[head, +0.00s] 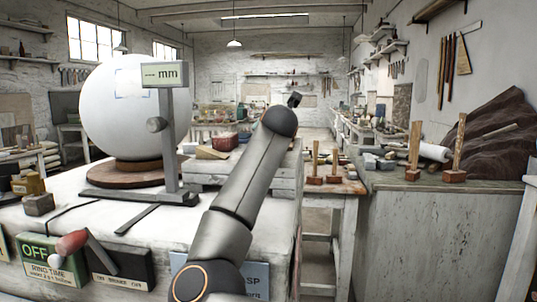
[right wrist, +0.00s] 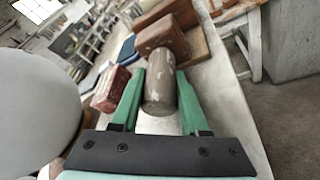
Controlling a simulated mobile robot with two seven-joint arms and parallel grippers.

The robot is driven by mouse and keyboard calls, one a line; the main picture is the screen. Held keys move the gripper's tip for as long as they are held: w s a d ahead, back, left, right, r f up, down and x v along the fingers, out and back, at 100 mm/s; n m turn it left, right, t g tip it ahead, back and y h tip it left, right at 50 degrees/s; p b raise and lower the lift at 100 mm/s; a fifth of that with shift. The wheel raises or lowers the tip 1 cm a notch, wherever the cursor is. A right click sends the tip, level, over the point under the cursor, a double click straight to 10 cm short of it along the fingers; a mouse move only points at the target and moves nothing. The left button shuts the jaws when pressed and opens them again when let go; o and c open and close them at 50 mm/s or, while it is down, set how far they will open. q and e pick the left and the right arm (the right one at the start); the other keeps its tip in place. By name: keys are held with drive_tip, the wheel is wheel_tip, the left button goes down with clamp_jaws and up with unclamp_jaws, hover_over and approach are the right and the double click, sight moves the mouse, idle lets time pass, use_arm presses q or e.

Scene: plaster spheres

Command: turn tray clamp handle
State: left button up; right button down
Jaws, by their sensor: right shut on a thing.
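My right gripper (right wrist: 160,76) has its two green fingers on either side of a worn grey-brown cylindrical handle (right wrist: 160,98) and is shut on it. The handle stands against a reddish-brown block (right wrist: 164,38), and it looks like the tray clamp handle. In the head view my right arm rises through the middle and hides the handle and the gripper. The tray (head: 238,167) of pale boards shows left of the arm, with a red box (head: 225,142) on it. The red box also shows left of the fingers in the right wrist view (right wrist: 110,90). My left gripper is out of view.
A large white sphere (head: 125,105) on a brown turntable (head: 125,178) stands left, behind a grey gauge post (head: 167,125). A red-handled lever (head: 72,243) is on the bench front. Wooden clamps (head: 414,150) stand on the right-hand bench.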

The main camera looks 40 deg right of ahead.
drive_tip(key=shift+f+m+b, duration=0.1)
drive_tip(key=shift+m+b, duration=0.4)
drive_tip(key=shift+b, duration=0.15)
drive_tip(key=shift+m+t+b, duration=0.4)
drive_tip(key=shift+t+b, duration=0.1)
drive_tip(key=shift+b, duration=0.05)
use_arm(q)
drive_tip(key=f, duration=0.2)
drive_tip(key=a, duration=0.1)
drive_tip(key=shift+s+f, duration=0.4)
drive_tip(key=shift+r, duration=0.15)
use_arm(e)
drive_tip(key=shift+r, duration=0.2)
drive_tip(key=c, duration=0.7)
unclamp_jaws()
drive_tip(key=shift+f, duration=0.1)
